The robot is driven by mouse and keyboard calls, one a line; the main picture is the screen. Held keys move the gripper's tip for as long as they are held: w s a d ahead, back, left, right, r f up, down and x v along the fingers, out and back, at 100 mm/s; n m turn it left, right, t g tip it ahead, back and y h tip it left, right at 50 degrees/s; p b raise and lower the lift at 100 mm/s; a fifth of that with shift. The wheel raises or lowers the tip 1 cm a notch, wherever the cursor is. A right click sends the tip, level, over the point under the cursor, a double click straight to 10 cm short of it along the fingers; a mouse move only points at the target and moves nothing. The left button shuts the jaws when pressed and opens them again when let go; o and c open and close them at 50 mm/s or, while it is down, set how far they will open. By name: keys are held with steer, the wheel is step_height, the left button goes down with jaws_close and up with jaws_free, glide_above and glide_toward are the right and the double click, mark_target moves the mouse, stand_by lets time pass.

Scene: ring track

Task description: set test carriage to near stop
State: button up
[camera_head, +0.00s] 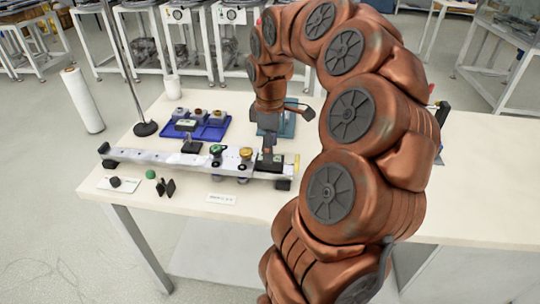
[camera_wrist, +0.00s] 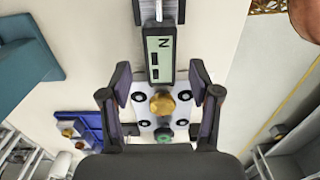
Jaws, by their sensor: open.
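A pale track (camera_head: 160,157) runs along the bench, with a dark end block (camera_head: 108,148) at its left. On its right part are a green knob (camera_head: 216,149) and a gold knob (camera_head: 246,153). In the wrist view, a white plate (camera_wrist: 146,118) with dark screws carries the gold knob (camera_wrist: 162,103); the green knob (camera_wrist: 163,136) is beyond it. A black display unit (camera_wrist: 159,58) adjoins the plate. My gripper (camera_wrist: 160,90) is open, one finger on each side of the plate, apparently empty. Contact cannot be told. My arm reaches down over the track's right end.
A blue tray (camera_head: 211,133) with several small parts lies behind the track. A stand with a black base (camera_head: 145,129) and a white cup (camera_head: 172,87) are behind left. A green ball (camera_head: 150,174) and labels (camera_head: 221,198) lie in front. The bench's right side (camera_head: 485,190) is clear.

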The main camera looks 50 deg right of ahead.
step_height(320, 180, up, 8)
stand_by(0.5)
steer(key=shift+r, duration=0.1)
stand_by(0.4)
